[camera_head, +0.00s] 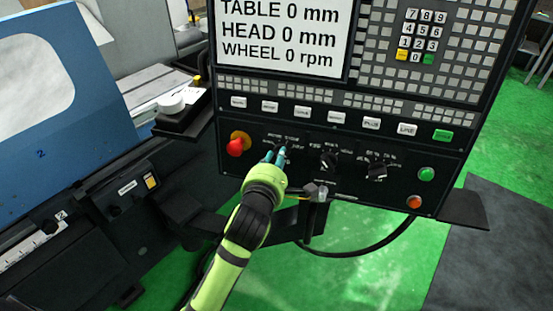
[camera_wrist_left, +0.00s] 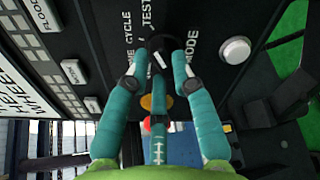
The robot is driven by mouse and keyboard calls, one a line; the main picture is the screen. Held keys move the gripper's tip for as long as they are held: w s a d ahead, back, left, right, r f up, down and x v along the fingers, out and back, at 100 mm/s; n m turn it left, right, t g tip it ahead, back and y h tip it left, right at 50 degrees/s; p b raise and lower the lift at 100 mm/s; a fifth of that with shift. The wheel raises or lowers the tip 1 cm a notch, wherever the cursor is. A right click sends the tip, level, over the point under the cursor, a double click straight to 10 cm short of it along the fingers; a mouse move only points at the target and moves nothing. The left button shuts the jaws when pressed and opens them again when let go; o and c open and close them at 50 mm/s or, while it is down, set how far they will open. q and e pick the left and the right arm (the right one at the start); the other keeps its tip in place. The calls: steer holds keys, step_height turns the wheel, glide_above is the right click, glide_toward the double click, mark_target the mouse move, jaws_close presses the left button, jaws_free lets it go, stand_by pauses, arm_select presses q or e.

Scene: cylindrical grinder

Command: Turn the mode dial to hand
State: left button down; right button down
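My left gripper (camera_head: 279,153) is at the lower left of the black control panel (camera_head: 360,215), right of the red emergency stop knob (camera_head: 236,146). In the head view its teal fingers cover most of the mode dial. In the left wrist view the fingertips (camera_wrist_left: 160,60) stand on either side of the dark mode dial, which shows a pale pointer mark (camera_wrist_left: 160,59). The fingers are apart and bent inward; I cannot tell whether they touch the dial. Labels with "MODE", "TEST" and "CYCLE" are printed around it; no "hand" label is readable. My right gripper is not in view.
Two more black dials (camera_head: 329,159) (camera_head: 377,171) sit to the right in the same row. A row of labelled buttons (camera_head: 303,112) runs above. A pale knob (camera_head: 318,191) is below the gripper's right.

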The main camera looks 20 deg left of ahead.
arm_select(q)
steer(key=shift+n, duration=0.4)
steer(key=n+p, duration=0.1)
steer(key=n, duration=0.3)
steer(key=n+p, duration=0.1)
steer(key=n, duration=0.4)
steer(key=shift+a+f+h, duration=0.1)
steer(key=shift+a+h, duration=0.1)
steer(key=shift+h, duration=0.1)
steer(key=n, duration=0.6)
steer(key=shift+f+h, duration=0.1)
steer(key=shift+h, duration=0.2)
steer(key=n, duration=0.3)
steer(key=shift+n, duration=0.3)
steer(key=shift+f+n, duration=0.15)
steer(key=shift+n, duration=1.75)
